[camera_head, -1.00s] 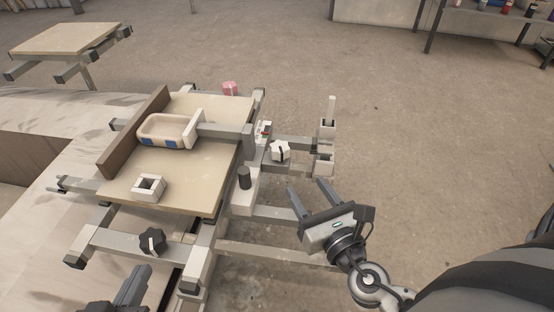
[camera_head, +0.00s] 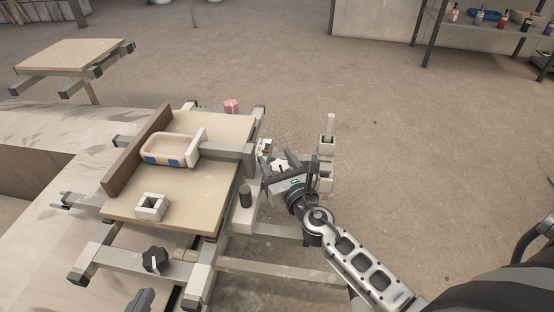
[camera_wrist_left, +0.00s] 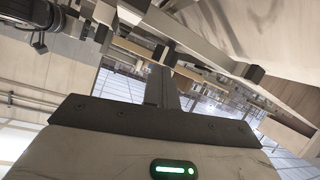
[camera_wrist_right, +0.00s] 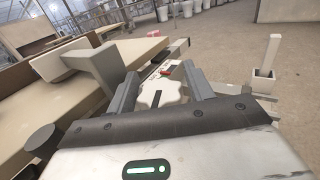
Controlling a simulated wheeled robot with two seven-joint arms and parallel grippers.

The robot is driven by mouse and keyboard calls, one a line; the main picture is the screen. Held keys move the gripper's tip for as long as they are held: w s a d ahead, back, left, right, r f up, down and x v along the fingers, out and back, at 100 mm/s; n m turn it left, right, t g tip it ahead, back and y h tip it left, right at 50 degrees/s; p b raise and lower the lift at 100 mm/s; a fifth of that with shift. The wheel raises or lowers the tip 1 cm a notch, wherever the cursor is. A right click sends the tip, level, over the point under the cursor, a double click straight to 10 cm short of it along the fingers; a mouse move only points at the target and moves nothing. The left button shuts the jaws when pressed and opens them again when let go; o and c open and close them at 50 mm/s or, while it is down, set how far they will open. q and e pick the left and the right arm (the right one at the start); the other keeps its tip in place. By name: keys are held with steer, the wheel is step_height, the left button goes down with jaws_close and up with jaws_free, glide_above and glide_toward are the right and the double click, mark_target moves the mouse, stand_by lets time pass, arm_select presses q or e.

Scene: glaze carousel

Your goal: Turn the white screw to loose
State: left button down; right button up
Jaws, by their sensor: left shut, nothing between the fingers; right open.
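The white screw (camera_wrist_right: 160,92) is a lobed white knob with a dark slot mark. In the right wrist view it sits between the two fingers of my open right gripper (camera_wrist_right: 162,88), with a gap visible on both sides. In the head view the white screw (camera_head: 280,165) shows only partly behind my right gripper (camera_head: 281,162), beside the right edge of the board. My left gripper (camera_head: 139,301) is shut and empty at the bottom of the head view, below the black knob. Its closed fingers also show in the left wrist view (camera_wrist_left: 161,88).
A black knob (camera_head: 155,259) is on the front rail. A board (camera_head: 170,192) carries a beige dish (camera_head: 170,149) and a white square block (camera_head: 151,206). A dark peg (camera_head: 246,196) stands near my right gripper. An upright post (camera_head: 330,130) is to its right.

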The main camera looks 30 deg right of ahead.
steer(key=shift+w, duration=0.15)
steer(key=c, duration=0.7)
arm_select(q)
steer(key=shift+f+b, duration=0.15)
steer(key=shift+b, duration=0.15)
arm_select(e)
steer(key=shift+f+n+y, duration=0.1)
steer(key=shift+n+y, duration=0.2)
steer(key=shift+y, duration=0.1)
